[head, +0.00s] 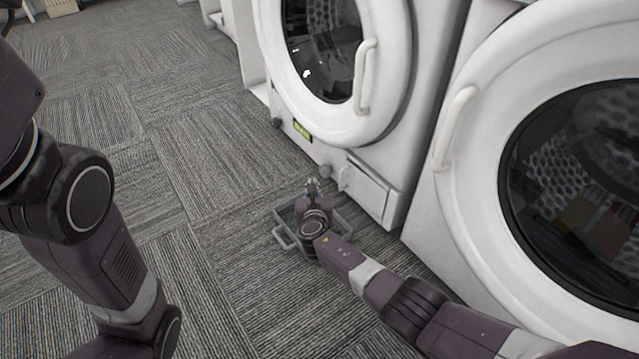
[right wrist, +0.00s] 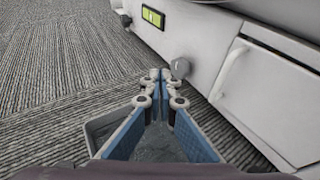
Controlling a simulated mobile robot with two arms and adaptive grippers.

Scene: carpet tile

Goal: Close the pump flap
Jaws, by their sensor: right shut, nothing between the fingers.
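The pump flap (head: 370,192) is a white rectangular panel low on the front of the middle washing machine. In the right wrist view the flap (right wrist: 268,100) fills the right side, with a small raised grip on its left part. A dark gap shows along its upper edge; I cannot tell how far it stands open. My right gripper (head: 312,185) is to the left of the flap, apart from it. In the right wrist view its blue-padded fingers (right wrist: 158,78) are together and empty. My left arm shows at the left, but its gripper is out of view.
A grey tray (head: 283,236) lies on the carpet under my right gripper. A grey round knob (head: 325,171) sticks out left of the flap. Another washing machine (head: 450,200) stands close on the right. Carpet on the left is clear.

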